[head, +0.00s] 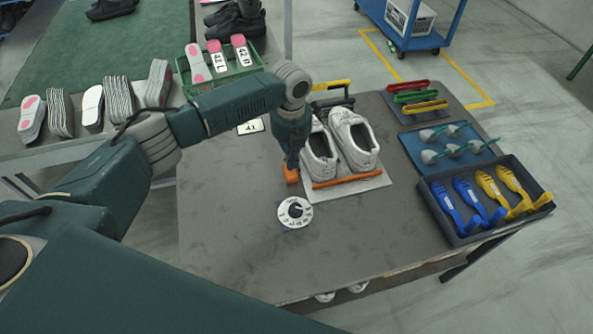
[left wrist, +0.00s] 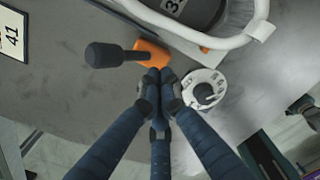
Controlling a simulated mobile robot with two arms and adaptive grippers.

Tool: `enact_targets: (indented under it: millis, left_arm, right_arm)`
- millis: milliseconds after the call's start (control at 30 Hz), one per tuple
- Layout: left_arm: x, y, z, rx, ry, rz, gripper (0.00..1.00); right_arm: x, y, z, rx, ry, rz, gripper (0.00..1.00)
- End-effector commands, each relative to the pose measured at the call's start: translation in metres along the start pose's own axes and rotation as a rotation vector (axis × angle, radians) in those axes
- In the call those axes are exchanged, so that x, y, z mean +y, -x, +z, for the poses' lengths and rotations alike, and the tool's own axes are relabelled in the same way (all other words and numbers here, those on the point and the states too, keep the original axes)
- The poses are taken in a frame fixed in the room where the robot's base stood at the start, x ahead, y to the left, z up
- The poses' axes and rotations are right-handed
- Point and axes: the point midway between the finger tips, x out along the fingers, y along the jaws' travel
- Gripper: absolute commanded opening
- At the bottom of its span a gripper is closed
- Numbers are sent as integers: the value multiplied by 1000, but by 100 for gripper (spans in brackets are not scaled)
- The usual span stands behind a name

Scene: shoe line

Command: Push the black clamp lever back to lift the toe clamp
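In the left wrist view a black lever with a thick rounded knob (left wrist: 103,55) extends left from an orange block (left wrist: 153,52). My left gripper's fingertips (left wrist: 160,78) are together just below that block, with nothing seen between them; I cannot tell whether they touch it. The lever knob is to their upper left. In the head view my left gripper (head: 290,155) points down over the orange block (head: 291,175) and hides the lever. A pair of white shoes (head: 357,141) stands beside it on a light plate, with an orange bar (head: 347,181) along the near edge. My right gripper is out of view.
A white dial (head: 295,212) with a black knob lies close in front of the gripper. A yellow-topped black piece (head: 331,92) stands behind the shoes. A tray (head: 470,236) of blue and yellow shoe forms is at right. The table's front left is clear.

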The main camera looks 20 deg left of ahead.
Motion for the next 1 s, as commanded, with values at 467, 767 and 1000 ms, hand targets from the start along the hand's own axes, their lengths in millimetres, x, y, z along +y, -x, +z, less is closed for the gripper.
enact_targets:
  millis: [467,767,1000]
  left_arm:
    - [-1,25,-2,0,0,0,0]
    - [-1,49,-2,1,0,0,0]
    - [-1,68,-2,0,0,0,0]
  right_arm:
    - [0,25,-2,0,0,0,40]
    - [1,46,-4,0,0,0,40]
    - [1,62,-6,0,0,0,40]
